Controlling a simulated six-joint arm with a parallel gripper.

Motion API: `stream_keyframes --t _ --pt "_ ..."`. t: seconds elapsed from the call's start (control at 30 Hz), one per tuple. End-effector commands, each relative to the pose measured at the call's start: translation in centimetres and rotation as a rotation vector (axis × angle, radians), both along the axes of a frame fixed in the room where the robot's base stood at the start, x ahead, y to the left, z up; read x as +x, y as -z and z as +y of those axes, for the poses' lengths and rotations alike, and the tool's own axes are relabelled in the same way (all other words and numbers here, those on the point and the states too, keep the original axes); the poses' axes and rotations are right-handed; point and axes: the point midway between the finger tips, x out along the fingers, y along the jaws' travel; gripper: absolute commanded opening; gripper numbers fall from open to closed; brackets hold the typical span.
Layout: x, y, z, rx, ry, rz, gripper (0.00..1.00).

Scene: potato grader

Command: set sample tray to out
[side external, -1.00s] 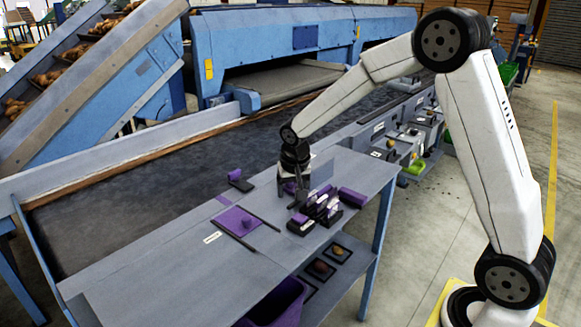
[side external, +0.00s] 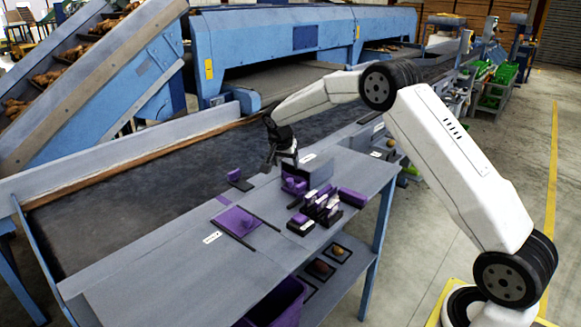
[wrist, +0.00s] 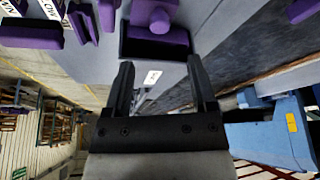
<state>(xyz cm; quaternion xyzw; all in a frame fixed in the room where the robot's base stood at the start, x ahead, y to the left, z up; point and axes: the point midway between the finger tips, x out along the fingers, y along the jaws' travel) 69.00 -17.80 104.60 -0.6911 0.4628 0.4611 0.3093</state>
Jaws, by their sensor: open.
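My gripper (side external: 278,161) is open and empty above the far edge of the grey bench. Its two fingers show apart in the wrist view (wrist: 160,68). A purple block with a round knob (wrist: 155,18) lies in a black tray (wrist: 155,48) just beyond the fingertips, not between them. In the side view a purple piece (side external: 294,185) stands by a grey upright panel near the gripper. A flat purple plate with a knob (side external: 238,221) lies between two dark rails to the left. The labels are unreadable, so I cannot tell which is the sample tray.
Several purple blocks with white labels (side external: 318,208) stand on the bench's right side. A purple bin (side external: 278,304) is below. The bench's front left is clear.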

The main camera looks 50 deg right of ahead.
Motion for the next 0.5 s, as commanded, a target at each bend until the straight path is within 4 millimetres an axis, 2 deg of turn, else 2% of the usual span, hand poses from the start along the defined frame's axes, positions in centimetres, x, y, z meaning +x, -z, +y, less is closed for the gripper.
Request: stream_keyframes --t 0.27,0.5 --pt "0.1 1.4 -0.5 0.001 -0.001 0.003 0.73" --pt "0.5 4.0 -1.5 0.000 -0.001 0.003 0.73"
